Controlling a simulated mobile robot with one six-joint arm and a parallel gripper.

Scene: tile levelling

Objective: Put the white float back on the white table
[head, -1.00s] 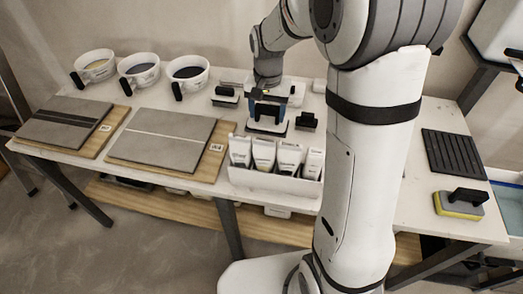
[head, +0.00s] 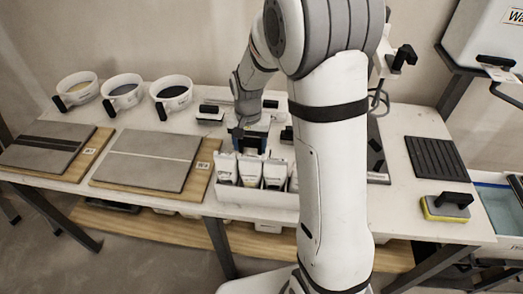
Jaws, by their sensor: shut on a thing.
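My gripper (head: 250,146) points down over the white table (head: 408,186), just behind the white box of pouches. Its jaws are shut on the white float, which is mostly hidden by the gripper and the pouches. I cannot tell whether the float touches the table. Another float-like tool with a black handle (head: 209,114) lies on the table to the left of my gripper.
The white box (head: 250,199) of pouches stands at the table's front edge. Two tile boards (head: 148,157) (head: 45,147) lie to the left, with three buckets (head: 171,92) (head: 122,92) (head: 77,90) behind. A ribbed black pad (head: 435,158) and yellow sponge float (head: 445,207) lie right.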

